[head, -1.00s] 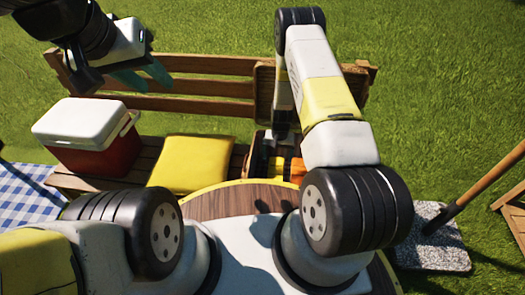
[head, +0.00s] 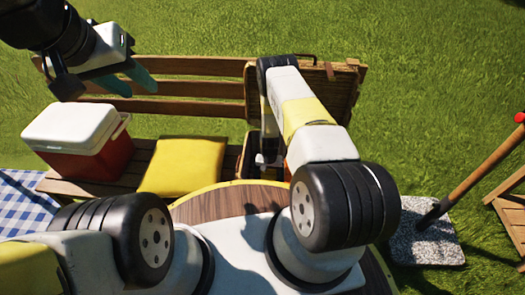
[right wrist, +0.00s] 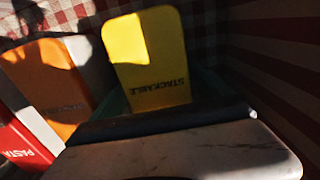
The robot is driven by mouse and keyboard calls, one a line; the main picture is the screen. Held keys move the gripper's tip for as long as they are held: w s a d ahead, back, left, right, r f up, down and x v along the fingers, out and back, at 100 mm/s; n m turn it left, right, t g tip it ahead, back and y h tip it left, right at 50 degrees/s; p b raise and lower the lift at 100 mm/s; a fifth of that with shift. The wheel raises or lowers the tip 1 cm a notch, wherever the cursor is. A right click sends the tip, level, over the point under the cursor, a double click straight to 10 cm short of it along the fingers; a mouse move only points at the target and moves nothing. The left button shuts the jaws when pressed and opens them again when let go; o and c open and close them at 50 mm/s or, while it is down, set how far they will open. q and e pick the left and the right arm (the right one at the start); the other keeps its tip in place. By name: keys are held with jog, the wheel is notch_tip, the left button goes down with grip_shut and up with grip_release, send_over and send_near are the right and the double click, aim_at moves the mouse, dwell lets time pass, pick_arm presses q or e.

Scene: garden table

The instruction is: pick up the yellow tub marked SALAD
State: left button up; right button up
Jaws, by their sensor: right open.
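In the right wrist view a yellow tub (right wrist: 152,65) stands in a cloth-lined container, with STACKABLE printed on its visible face. No SALAD marking shows. My right gripper (right wrist: 163,95) is open, its teal fingers partly visible on either side of the tub. I cannot tell whether they touch it. In the head view my right arm hides the tub and most of this gripper. My left gripper (head: 126,81) is open and empty at the upper left, above the bench back.
An orange tub (right wrist: 45,85) and a red PASTA box (right wrist: 22,145) stand left of the yellow tub. The basket lid (head: 345,95) stands raised. On the bench are a yellow cushion (head: 183,166) and a red cooler (head: 110,160). A round table (head: 220,203) lies in front.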

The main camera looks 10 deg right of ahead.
grip_shut()
jog(key=shift+r, duration=0.1)
jog(key=shift+r, duration=0.1)
